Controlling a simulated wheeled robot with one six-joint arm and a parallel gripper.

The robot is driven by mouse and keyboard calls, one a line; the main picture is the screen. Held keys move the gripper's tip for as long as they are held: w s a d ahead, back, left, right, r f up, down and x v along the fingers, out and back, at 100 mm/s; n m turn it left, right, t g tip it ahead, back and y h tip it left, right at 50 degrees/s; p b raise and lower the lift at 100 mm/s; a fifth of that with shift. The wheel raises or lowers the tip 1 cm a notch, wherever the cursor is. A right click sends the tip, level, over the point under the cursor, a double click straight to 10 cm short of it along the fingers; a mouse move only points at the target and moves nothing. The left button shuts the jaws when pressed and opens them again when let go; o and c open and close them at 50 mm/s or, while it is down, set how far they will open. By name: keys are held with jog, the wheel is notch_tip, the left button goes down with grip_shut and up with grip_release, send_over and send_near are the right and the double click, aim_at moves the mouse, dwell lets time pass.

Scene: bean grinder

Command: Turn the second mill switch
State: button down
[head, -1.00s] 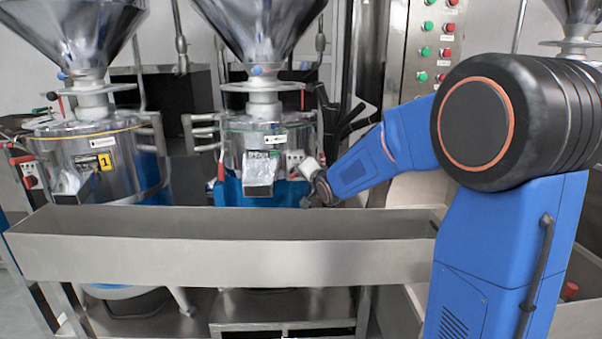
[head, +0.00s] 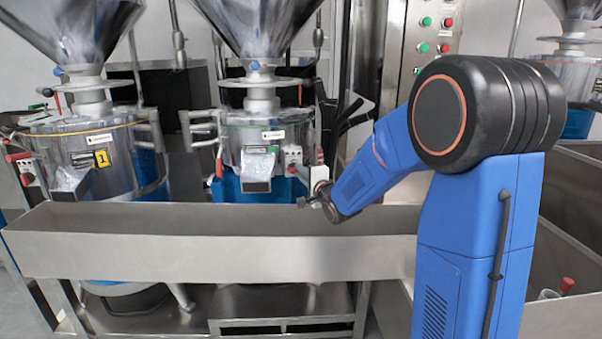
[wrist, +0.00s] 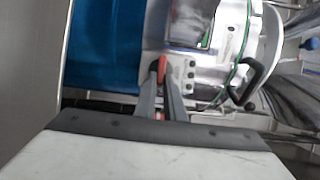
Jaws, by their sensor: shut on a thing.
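The second mill (head: 240,150) is the steel drum in the middle of the head view, with a funnel hopper above and a blue lower part. Its switch box (head: 293,155) is a small pale panel at the drum's right front. The red switch (wrist: 161,70) shows between my finger tips in the wrist view. My gripper (head: 300,173) is at the lower part of this box, shut on the red switch. In the wrist view, the fingers (wrist: 160,76) stand on either side of the switch and cover part of it. The switch is mostly hidden in the head view.
A long steel trough (head: 200,250) runs in front of the mills, below my gripper. The first mill (head: 95,165), marked 1, stands at left. A control panel (head: 432,35) with green and red buttons is behind my arm. A black curved handle (wrist: 247,84) is near the fingers.

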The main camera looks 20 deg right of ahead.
dwell(0.4)
jog(key=c, duration=1.8)
grip_release()
jog(key=shift+w, duration=0.1)
jog(key=shift+c, duration=0.2)
